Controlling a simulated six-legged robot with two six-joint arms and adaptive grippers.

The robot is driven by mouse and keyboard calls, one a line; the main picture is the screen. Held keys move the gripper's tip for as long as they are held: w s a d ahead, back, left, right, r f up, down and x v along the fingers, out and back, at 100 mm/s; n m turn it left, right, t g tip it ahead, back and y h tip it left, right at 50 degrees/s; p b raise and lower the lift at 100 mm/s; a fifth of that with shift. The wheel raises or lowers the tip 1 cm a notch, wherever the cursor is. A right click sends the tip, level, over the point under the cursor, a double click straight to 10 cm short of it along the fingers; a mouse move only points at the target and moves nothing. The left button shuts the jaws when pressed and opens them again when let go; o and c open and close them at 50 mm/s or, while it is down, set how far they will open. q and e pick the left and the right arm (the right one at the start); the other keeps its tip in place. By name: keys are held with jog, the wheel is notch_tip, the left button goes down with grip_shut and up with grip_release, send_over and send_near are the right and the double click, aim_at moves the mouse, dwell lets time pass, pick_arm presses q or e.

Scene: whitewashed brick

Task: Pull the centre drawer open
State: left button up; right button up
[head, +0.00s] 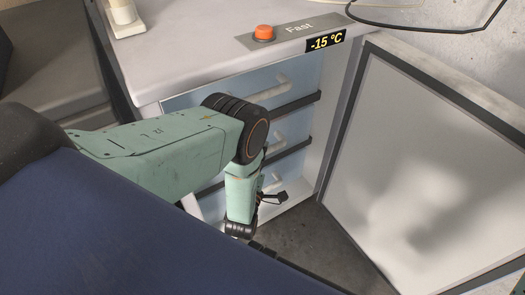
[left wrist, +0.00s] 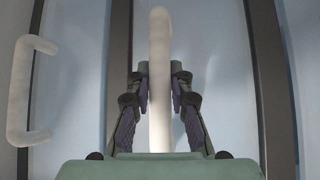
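A freezer cabinet (head: 150,72) stands open, with a stack of pale blue drawers (head: 292,92) inside. White bar handles show on the upper drawer (head: 272,88) and the one below it (head: 281,127); my left arm hides much of the fronts. All visible drawer fronts look closed. In the left wrist view, my left gripper (left wrist: 160,78) is open, its two fingers on either side of a white handle (left wrist: 160,40) on a blue drawer front (left wrist: 222,60). Gaps show between fingers and handle. Another handle (left wrist: 25,90) is on the panel to the left. My right gripper is out of view.
The freezer door (head: 430,165) is swung open on the right. Dark floor (head: 325,245) shows between the cabinet and the door.

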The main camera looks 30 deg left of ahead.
pick_arm(q)
grip_shut()
jog(key=shift+w+d, duration=0.1)
dwell(0.4)
